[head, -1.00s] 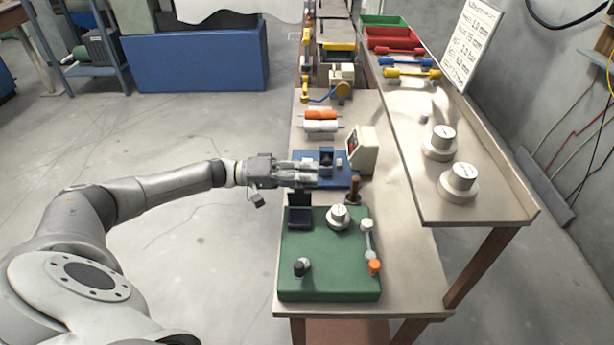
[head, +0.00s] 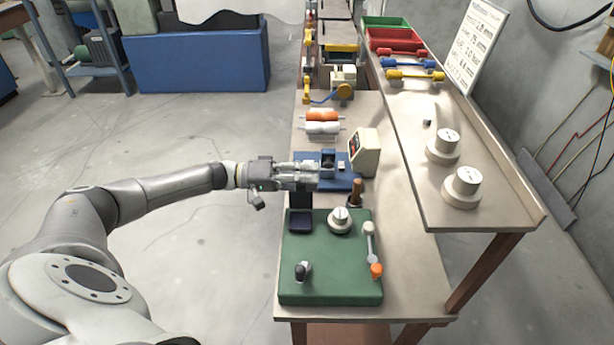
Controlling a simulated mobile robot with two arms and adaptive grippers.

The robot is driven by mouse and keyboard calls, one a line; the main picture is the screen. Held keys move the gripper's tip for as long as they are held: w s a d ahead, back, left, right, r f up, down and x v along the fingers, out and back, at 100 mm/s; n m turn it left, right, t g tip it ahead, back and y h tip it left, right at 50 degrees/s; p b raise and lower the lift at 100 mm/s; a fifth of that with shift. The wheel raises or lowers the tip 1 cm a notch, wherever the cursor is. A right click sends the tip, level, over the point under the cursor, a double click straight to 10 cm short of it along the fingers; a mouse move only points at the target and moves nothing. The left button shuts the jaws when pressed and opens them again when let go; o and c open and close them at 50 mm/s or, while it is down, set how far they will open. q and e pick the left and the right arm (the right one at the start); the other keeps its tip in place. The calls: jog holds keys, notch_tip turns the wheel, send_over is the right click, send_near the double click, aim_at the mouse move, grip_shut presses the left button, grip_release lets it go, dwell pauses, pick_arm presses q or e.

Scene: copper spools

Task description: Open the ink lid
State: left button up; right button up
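The ink pad (head: 300,224) is a small dark navy box at the back left corner of the green board. Its lid (head: 300,199) appears as a dark panel standing up at the pad's far edge, and the pad's dark top shows. My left gripper (head: 314,178) reaches in from the left just beyond and above the lid, over the near part of a blue base. Its fingers point right. The gap between fingers and lid is unclear, and I cannot tell whether they are open or shut. My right gripper is not in view.
The green board (head: 330,268) carries a white round dial (head: 340,219), a black knob (head: 303,271) and an orange-tipped lever (head: 372,250). A brown-handled stamp (head: 355,191) and a cream meter (head: 364,152) stand right of the gripper. A raised shelf (head: 440,205) runs along the right.

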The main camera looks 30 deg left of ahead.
pick_arm(q)
jog(key=v, duration=1.2)
